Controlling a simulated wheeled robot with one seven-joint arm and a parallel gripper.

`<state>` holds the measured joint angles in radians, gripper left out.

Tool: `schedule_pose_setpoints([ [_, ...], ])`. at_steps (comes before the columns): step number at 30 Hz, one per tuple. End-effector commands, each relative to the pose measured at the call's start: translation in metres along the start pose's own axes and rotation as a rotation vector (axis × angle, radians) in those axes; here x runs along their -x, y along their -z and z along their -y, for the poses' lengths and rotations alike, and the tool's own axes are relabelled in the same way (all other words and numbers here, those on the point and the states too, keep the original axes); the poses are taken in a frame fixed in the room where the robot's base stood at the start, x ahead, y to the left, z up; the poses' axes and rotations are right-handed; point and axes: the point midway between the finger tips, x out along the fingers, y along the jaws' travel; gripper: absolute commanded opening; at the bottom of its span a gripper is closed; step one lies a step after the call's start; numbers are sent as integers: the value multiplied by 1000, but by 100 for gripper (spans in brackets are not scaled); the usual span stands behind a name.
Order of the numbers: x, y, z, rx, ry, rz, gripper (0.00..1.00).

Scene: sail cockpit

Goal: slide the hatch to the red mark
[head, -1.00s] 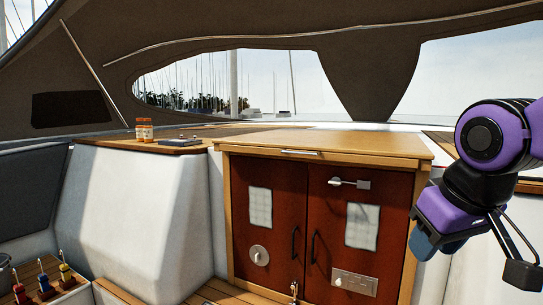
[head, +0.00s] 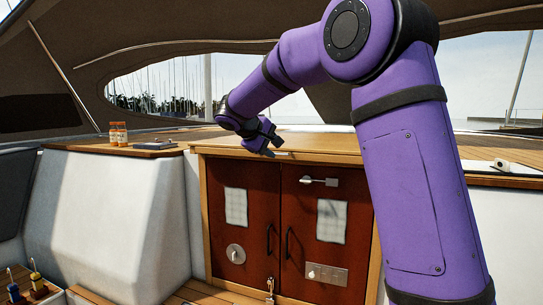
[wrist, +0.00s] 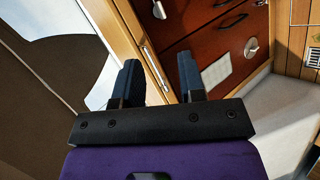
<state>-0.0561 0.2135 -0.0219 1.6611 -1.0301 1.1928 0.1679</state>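The hatch (head: 330,143) is a flat wooden board on top of the companionway, above two red-brown doors. A slim metal handle (wrist: 152,65) runs along its front edge. My gripper (head: 267,142) is at this front edge, its fingers pointing at the handle and partly covering it in the head view. In the wrist view the two dark fingers (wrist: 158,60) are apart, with the handle showing in the gap between them. I cannot tell whether either finger touches it. I see no red mark in either view.
Red-brown doors (head: 244,250) with handles, a latch and pale panels stand below the hatch. A winch-like fitting (head: 500,165) sits at right. The grey canopy (head: 60,60) arches overhead.

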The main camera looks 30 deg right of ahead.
Motion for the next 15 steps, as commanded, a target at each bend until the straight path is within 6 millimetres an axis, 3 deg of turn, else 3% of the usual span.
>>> schedule_pose_setpoints([
  [1,-10,21,1,19,-44,9,37],
  [6,-36,82,0,67,-206,25,37],
  [10,-51,116,4,93,-306,31,37],
  [15,-61,142,8,110,-386,32,37],
])
